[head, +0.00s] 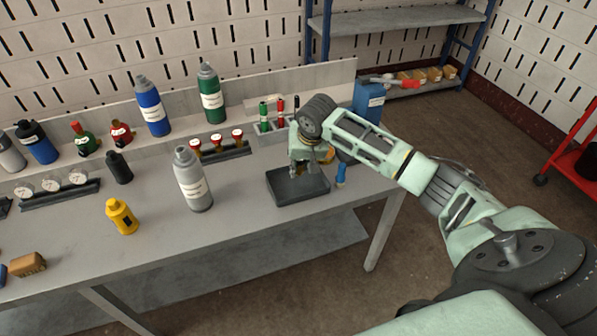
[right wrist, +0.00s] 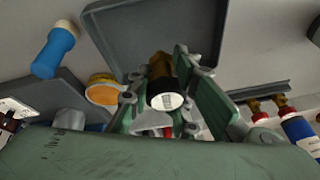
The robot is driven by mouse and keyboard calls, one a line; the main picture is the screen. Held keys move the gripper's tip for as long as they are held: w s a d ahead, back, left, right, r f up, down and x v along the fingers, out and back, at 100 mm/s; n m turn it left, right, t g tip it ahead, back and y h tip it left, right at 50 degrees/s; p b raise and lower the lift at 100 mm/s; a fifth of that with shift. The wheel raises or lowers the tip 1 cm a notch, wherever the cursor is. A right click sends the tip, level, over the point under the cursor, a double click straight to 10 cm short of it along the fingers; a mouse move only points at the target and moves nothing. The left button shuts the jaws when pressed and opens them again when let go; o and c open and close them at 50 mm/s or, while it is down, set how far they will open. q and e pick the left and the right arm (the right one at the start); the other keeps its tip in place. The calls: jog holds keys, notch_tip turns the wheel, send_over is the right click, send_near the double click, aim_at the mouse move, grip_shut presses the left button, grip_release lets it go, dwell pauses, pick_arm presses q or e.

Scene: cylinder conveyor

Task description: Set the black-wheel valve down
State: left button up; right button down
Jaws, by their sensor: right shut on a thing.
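My right gripper (head: 306,166) hangs over the dark grey tray (head: 285,199) near the right end of the bench. In the right wrist view, its fingers (right wrist: 162,84) are shut on the black-wheel valve (right wrist: 166,91), which shows a brass body, a black wheel and a white label on its end. The tray (right wrist: 120,30) lies beyond the valve in that view. In the head view the valve is mostly hidden by the gripper, so I cannot tell whether it touches the tray floor. My left gripper is not in view.
A grey bottle (head: 193,182) stands left of the tray. Several red-wheel valves (head: 216,142) sit in a rack behind. A blue-handled item (head: 341,174) is close to the tray's right side. The bench front by the tray is clear.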

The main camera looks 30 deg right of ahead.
aim_at(300, 169)
jog(key=shift+w+a+f, duration=0.15)
jog(key=shift+w, duration=0.1)
jog(key=shift+f, duration=2)
jog(key=shift+f, duration=0.1)
jog(key=c, duration=1.5)
grip_release()
jog(key=shift+f, duration=0.1)
jog(key=v, duration=1.2)
jog(key=shift+r, duration=0.2)
